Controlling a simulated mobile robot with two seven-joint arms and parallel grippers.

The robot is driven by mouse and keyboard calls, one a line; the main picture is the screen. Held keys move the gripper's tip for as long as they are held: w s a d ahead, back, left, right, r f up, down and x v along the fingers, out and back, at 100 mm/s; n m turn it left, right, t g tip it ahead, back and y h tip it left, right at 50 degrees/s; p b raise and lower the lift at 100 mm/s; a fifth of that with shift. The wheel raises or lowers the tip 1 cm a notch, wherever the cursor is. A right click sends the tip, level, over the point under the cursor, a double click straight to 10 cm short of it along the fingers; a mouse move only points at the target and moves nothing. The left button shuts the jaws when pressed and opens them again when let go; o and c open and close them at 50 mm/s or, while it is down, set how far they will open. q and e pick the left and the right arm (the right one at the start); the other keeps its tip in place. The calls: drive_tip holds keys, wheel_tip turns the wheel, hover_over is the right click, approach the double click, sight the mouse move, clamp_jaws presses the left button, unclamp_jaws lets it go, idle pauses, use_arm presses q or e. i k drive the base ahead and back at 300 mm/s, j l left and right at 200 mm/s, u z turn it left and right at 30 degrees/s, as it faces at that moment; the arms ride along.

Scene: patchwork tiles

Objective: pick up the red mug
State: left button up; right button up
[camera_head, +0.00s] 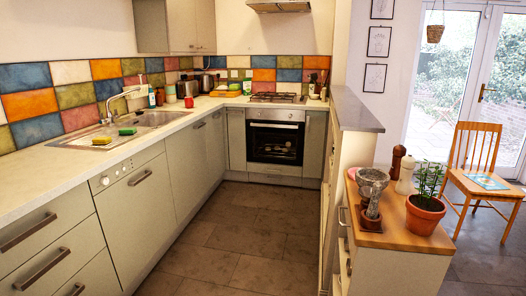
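A small red mug (189,102) stands on the left counter near the back corner, in front of the toaster area. It looks upright and small in the view. Neither of my grippers shows in the head view.
The oven (275,141) is at the back. A wooden-topped unit (395,226) with a potted plant (424,211) and mortar stands right. The tiled floor (235,240) between is clear.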

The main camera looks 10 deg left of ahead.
sight(188, 101)
drive_tip(key=i+j+u, duration=0.45)
drive_tip(key=i, duration=0.45)
drive_tip(key=i+j+u, duration=0.25)
drive_tip(key=i, duration=0.25)
drive_tip(key=i+z, duration=0.25)
drive_tip(key=i, duration=0.5)
drive_tip(key=i+z, duration=0.3)
drive_tip(key=i, duration=1.1)
drive_tip(key=i+j+z, duration=0.15)
drive_tip(key=i, duration=0.55)
drive_tip(key=i+u, duration=0.15)
drive_tip(key=i, duration=0.35)
drive_tip(key=i+l+u, duration=0.1)
drive_tip(key=i, duration=0.35)
drive_tip(key=i+l+u, duration=0.15)
drive_tip(key=i, duration=0.35)
